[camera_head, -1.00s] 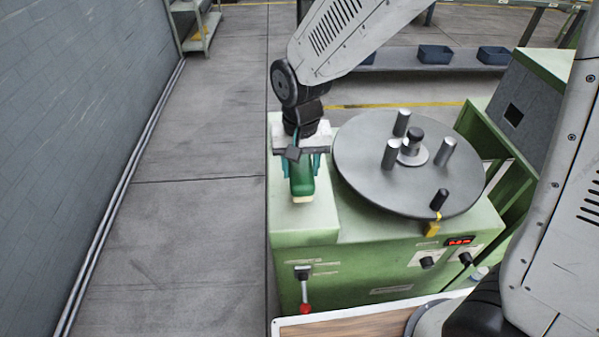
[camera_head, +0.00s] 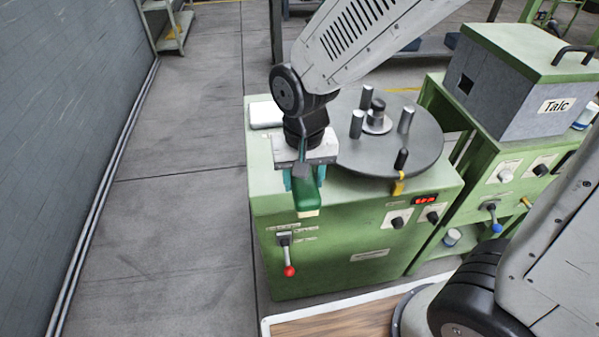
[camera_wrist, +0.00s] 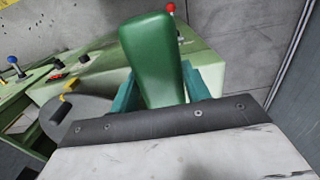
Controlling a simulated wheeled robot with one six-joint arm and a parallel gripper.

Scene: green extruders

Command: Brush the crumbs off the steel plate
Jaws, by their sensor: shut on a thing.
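My gripper (camera_head: 305,178) is shut on a green brush (camera_head: 306,197), with a teal finger on each side of it. Pale bristles show at the brush's lower end in the head view. The green brush handle (camera_wrist: 153,58) fills the middle of the wrist view between the teal fingers. The brush is above the front left part of the green machine (camera_head: 345,228). A pale steel plate (camera_head: 264,114) lies on the machine top, behind and left of my gripper. I cannot make out crumbs on it at this size.
A grey round turntable (camera_head: 425,150) with several upright pegs stands right of my gripper. A red-knobbed lever (camera_head: 287,255) is on the machine front. A grey box marked Talc (camera_head: 515,100) stands further right. The floor at left is clear.

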